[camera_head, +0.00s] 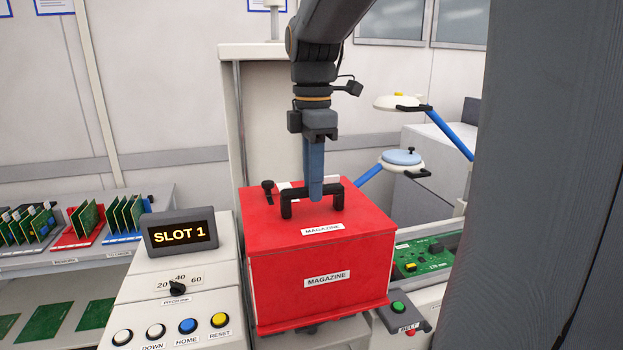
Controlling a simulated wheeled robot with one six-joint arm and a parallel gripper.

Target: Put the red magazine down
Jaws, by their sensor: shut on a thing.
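The red magazine (318,277) is a box with a black handle on top and white labels reading MAGAZINE. It appears upright in the middle of the head view. My gripper (324,196) points straight down from above and is shut on the black handle (287,205). Dark parts show just under the magazine's bottom edge. I cannot tell whether the magazine rests on them or hangs above them.
A control panel (178,283) with a SLOT 1 display (180,234) stands close on the left. A shelf (72,258) with green boards is further left. A conveyor with a green board (428,258) and a BELT button box (404,316) lie at the right.

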